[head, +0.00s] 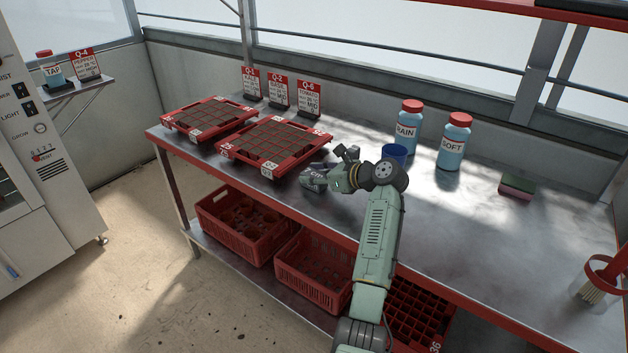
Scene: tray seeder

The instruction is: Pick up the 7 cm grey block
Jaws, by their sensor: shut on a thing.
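My gripper (318,178) is at the table's front edge, just right of the nearer red seed tray. It is shut on a grey block (313,185), of which only a small part shows beside the fingers. The block is low, at or just above the metal tabletop; I cannot tell whether it touches it. My wrist and arm hide the right side of the gripper and the table behind it.
Two red seed trays (225,150) stand to the left, with sign cards (280,92) behind them. A blue cup (394,152) stands close behind my wrist. Two bottles (454,143) and a sponge (517,187) are further right. Red crates (240,225) sit on the lower shelf.

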